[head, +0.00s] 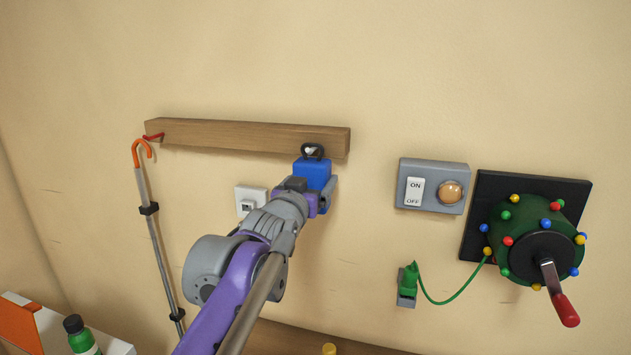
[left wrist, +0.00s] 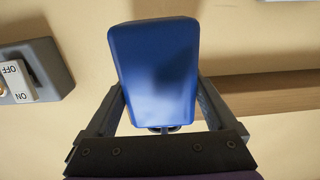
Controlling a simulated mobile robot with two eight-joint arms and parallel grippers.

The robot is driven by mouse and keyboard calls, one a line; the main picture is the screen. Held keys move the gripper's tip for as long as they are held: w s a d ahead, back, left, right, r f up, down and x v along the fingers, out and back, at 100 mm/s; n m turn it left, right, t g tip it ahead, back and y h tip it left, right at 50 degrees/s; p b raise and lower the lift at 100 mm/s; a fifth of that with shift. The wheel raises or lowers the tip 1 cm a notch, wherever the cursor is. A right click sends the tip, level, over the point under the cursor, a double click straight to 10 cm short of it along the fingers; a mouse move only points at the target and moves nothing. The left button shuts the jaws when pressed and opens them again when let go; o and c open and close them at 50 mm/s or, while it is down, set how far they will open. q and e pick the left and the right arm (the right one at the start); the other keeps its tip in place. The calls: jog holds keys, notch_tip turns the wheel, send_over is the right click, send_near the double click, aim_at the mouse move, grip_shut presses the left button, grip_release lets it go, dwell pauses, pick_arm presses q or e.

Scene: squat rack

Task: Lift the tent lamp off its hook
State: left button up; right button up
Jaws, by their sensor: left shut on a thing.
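The tent lamp (head: 313,172) is a blue block with a dark loop on top, below the right end of a wooden rail on the wall. The loop sits at a small pale hook tip; whether it still bears on the hook cannot be told. My left gripper (head: 319,190) is shut on the lamp, reaching up from below. In the left wrist view the blue lamp body (left wrist: 155,70) fills the space between the two dark fingers. My right gripper is not in view.
The wooden rail (head: 235,134) also carries a red hook at its left, with an orange-handled cane (head: 150,220) by it. An ON/OFF switch box (head: 433,186) and a cranked green drum (head: 535,237) with coloured balls are to the right. The wall above is clear.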

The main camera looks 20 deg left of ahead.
pick_arm(q)
jog(key=shift+r+p, duration=0.3)
jog(key=shift+r, duration=0.25)
jog(key=shift+s, duration=0.1)
jog(key=shift+s+r, duration=0.15)
jog(key=shift+s, duration=0.75)
jog(key=shift+s+r, duration=0.15)
jog(key=shift+s, duration=1.2)
jog(key=shift+s, duration=0.15)
send_near(309, 177)
jog(key=shift+w+b, duration=0.4)
